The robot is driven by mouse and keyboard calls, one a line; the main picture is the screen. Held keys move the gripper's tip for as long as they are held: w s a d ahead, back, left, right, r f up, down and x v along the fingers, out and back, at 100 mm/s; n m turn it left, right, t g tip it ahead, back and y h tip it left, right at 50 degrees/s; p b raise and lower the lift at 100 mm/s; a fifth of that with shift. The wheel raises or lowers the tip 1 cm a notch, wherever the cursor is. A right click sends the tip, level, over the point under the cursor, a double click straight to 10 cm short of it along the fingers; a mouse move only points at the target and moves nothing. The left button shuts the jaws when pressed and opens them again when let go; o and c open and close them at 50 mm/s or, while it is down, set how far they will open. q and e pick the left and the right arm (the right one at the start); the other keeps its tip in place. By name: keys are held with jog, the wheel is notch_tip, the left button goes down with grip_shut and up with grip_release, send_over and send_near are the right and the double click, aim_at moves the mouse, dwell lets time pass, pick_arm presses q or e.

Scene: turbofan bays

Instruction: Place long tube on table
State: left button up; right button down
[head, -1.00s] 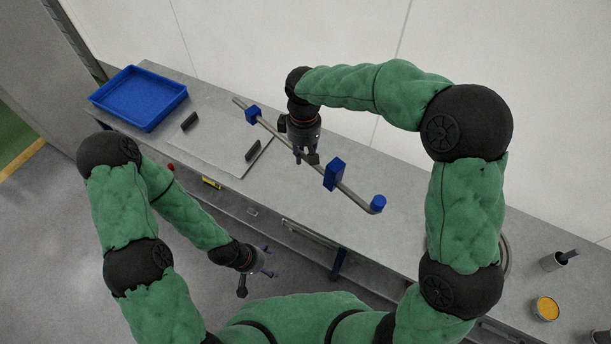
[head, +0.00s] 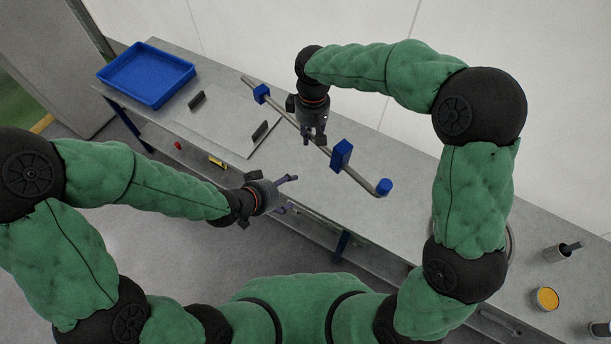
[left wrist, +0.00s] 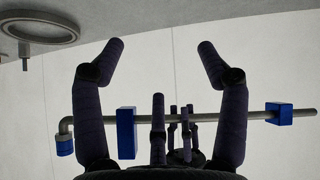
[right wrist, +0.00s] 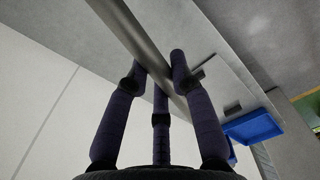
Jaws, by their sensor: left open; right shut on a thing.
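The long tube (head: 362,176) is a grey metal pipe with two blue blocks on it and a bent end with a blue cap (head: 384,187). It spans diagonally over the table (head: 330,215) in the head view. My right gripper (head: 314,140) is shut on the tube between the two blue blocks. In the right wrist view the tube (right wrist: 150,40) runs between its fingers. My left gripper (head: 287,193) is open and empty near the table's front edge, apart from the tube. In the left wrist view the tube (left wrist: 83,118) crosses beyond the open fingers (left wrist: 160,60).
A blue tray (head: 147,75) sits at the table's far left. A flat plate (head: 225,135) with two dark blocks lies beside it. A yellow-topped can (head: 546,298) and a grey cup (head: 557,255) stand at the right. A wall rises behind.

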aim_at(340, 159)
pick_arm(q)
jog(key=s+d+r+m+t+h, duration=0.1)
jog(key=s+d+r+m+h, duration=0.15)
jog(key=r, duration=0.55)
jog(key=s+d+r+m+t+h, duration=0.1)
jog(key=s+d+r+m+h, duration=0.2)
jog(key=r, duration=0.4)
jog(key=shift+m+t+y, duration=0.25)
jog(key=shift+t+y, duration=0.05)
jog(key=shift+y, duration=0.35)
jog(key=shift+r+x, duration=0.2)
jog(key=shift+x, duration=5.85)
jog(key=shift+d, duration=0.1)
grip_shut()
pick_arm(e)
jog(key=shift+r, duration=0.1)
jog(key=c, duration=1)
grip_release()
